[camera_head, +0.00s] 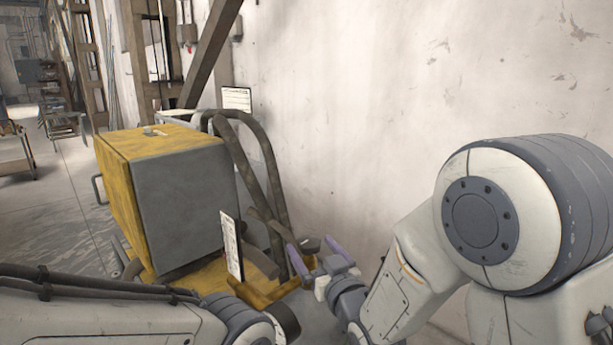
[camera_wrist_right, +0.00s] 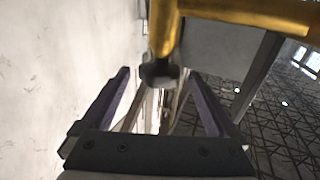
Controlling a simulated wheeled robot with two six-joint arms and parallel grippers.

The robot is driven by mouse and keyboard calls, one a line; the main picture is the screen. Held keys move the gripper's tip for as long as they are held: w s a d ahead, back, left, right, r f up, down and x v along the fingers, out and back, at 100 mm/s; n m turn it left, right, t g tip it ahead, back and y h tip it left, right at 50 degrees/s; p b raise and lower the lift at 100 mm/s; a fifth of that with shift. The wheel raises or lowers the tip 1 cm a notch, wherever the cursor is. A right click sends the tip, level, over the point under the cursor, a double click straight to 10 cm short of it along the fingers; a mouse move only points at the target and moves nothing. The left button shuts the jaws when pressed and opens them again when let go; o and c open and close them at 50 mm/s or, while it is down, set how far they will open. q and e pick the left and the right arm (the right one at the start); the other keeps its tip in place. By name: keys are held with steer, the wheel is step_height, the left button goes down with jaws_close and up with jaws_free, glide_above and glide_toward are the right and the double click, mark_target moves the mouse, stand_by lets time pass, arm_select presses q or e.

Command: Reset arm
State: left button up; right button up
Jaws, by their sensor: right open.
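My right gripper (camera_head: 317,255) is open, with its two purple fingers apart beside the right side of a yellow and grey machine (camera_head: 183,210). In the right wrist view, the fingers (camera_wrist_right: 160,88) stand either side of a dark round knob-like end (camera_wrist_right: 160,72) on a yellow bar (camera_wrist_right: 162,28). The knob shows between and beyond the fingertips; I cannot tell whether it touches them. My left arm lies along the bottom of the head view, and its gripper is out of view.
Dark curved hoses or bars (camera_head: 262,150) rise behind the machine. A white card (camera_head: 231,245) stands at its front right corner. A scuffed pale wall (camera_head: 370,110) closes off the right side. Open floor (camera_head: 60,205) lies to the left, with a cart (camera_head: 15,150) farther back.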

mark_target(305, 237)
steer(key=p+x, duration=0.2)
steer(key=x, duration=0.1)
steer(key=shift+w, duration=0.15)
steer(key=shift+p+x, duration=0.35)
steer(key=shift+x, duration=0.5)
